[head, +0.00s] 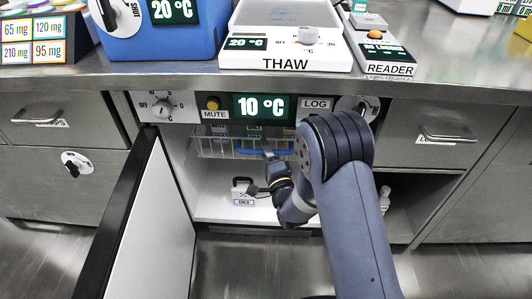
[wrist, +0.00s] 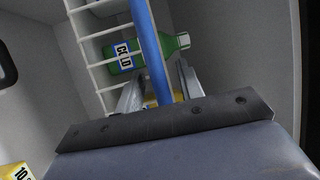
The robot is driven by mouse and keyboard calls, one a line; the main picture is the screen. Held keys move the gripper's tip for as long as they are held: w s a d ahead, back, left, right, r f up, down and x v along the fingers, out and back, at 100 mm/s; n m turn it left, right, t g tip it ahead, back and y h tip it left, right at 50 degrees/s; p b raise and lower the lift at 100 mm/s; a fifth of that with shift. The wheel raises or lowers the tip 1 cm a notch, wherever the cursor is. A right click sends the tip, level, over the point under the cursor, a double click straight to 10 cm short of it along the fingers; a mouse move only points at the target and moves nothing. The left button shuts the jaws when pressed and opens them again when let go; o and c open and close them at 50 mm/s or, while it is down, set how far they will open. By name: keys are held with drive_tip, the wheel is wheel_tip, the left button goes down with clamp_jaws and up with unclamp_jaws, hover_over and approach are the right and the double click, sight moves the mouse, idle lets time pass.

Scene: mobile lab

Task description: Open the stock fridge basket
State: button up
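The stock fridge (head: 225,205) under the counter stands open, its door (head: 150,225) swung out to the left. A white wire basket (head: 214,148) hangs high inside it, with a blue handle bar (head: 250,151) along its front. In the wrist view the basket wires (wrist: 97,70) and the blue handle (wrist: 153,50) show close up. My gripper (head: 268,153) is at the handle. In the wrist view its fingers (wrist: 160,80) stand apart on either side of the bar, with a gap visible. A green bottle (wrist: 150,52) lies in the basket behind the bar.
A white case labelled COLD (head: 242,190) sits on the fridge floor. The counter edge (head: 420,86) runs above the fridge, with a 10 °C display (head: 261,107) below it. An open shelf (head: 410,200) is at the right.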

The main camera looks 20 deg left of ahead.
drive_tip(key=shift+c, duration=0.5)
clamp_jaws()
